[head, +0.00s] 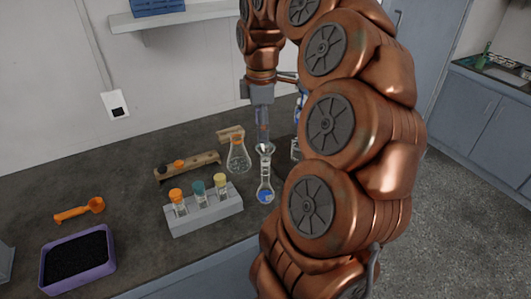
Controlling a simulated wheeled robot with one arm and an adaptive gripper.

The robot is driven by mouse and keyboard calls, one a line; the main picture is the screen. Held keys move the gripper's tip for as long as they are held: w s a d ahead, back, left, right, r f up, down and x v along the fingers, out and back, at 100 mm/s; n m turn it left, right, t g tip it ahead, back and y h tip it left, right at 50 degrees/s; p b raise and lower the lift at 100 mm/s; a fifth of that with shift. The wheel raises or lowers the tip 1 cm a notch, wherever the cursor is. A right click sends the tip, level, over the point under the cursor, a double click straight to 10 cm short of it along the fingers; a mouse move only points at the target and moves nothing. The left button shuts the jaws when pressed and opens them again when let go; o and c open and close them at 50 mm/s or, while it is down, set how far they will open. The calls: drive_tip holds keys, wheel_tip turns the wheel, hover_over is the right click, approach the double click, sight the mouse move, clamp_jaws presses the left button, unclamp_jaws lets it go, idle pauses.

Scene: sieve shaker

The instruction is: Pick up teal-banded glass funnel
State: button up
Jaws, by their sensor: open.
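A clear glass funnel (265,149) appears to sit in the mouth of a long-necked glass flask (266,185) that has a blue patch in its bulb. The teal band is too small to make out. My gripper (262,138) points straight down right above the funnel, and its fingers are open. From this angle I cannot tell whether the fingertips are around the funnel's rim or just above it. The flask stands upright on the dark bench.
A conical flask (238,157) stands close on the left. A white rack (205,210) holds orange, teal and yellow-capped vials. A wooden rack (188,168), orange scoop (80,211) and purple tray (79,283) lie further left. My arm hides the bench's right side.

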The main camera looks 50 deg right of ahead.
sight(265, 149)
drive_tip(key=shift+s+d+f, duration=0.1)
drive_tip(key=shift+d, duration=0.6)
drive_tip(key=shift+s+a+f+p, duration=0.15)
drive_tip(key=shift+f+p, duration=0.55)
drive_tip(key=shift+f, duration=1)
drive_tip(key=shift+s+a+f+p, duration=0.15)
drive_tip(key=shift+f+p, duration=0.55)
drive_tip(key=shift+f, duration=1)
drive_tip(key=shift+w+f, duration=0.2)
drive_tip(key=shift+f, duration=0.15)
drive_tip(key=c, duration=1.2)
